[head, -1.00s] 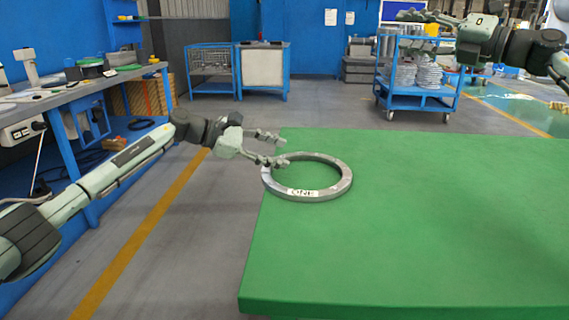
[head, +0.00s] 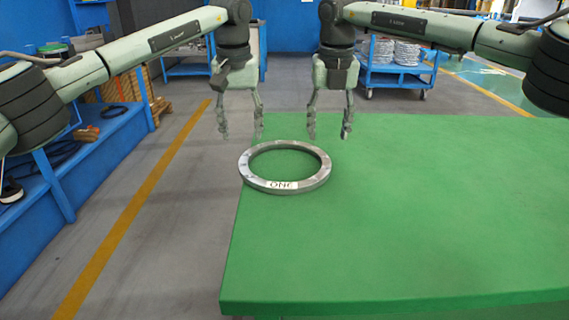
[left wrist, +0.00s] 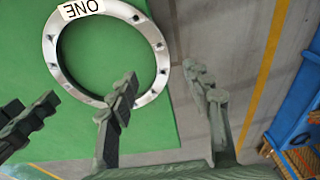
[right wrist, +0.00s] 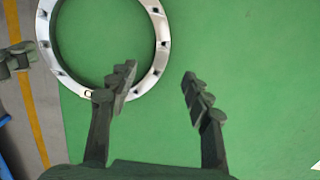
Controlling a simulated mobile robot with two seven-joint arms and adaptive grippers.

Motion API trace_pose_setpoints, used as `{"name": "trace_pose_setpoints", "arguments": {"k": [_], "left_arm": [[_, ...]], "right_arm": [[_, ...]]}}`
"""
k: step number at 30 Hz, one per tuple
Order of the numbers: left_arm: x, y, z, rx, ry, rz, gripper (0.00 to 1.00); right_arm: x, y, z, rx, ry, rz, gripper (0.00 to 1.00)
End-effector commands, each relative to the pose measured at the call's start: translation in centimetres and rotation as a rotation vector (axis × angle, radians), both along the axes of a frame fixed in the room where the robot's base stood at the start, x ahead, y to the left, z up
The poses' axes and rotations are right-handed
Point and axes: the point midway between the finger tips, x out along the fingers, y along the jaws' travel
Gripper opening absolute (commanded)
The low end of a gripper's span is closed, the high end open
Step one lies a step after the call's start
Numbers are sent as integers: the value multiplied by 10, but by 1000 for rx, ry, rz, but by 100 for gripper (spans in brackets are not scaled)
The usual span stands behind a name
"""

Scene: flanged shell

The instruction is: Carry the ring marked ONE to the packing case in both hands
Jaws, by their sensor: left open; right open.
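The ring marked ONE (head: 325,178) is a grey metal flange with bolt holes. It lies flat at the left part of the green table, with its white label toward the front. My left gripper (head: 241,134) points down above the ring's far left side, open and empty. My right gripper (head: 329,134) points down above its far right side, open and empty. The ring also shows in the left wrist view (left wrist: 153,81) and the right wrist view (right wrist: 163,45), beyond the open fingers. Neither gripper visibly touches it. I see no packing case that I can identify.
The green table top (head: 420,220) is bare to the right and front of the ring. A blue trolley (head: 396,76) with stacked metal parts stands behind the table. A blue workbench (head: 60,165) is at the left, with grey floor between.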

Motion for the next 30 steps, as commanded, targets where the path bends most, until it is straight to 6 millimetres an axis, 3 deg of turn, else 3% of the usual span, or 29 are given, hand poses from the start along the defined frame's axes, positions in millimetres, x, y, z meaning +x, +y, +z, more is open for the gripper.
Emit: {"name": "trace_pose_setpoints", "arguments": {"k": [15, 28, 30], "left_arm": [[8, 0, -68, -1, 2, 3, 50], [9, 0, -76, -2, 1, 3, 50], [9, 0, -76, -2, 1, 3, 41]], "right_arm": [[8, 0, -67, 2, 3, 1, 50], [9, 0, -76, 2, 2, 1, 50], [9, 0, -76, 2, 2, 1, 41]]}}
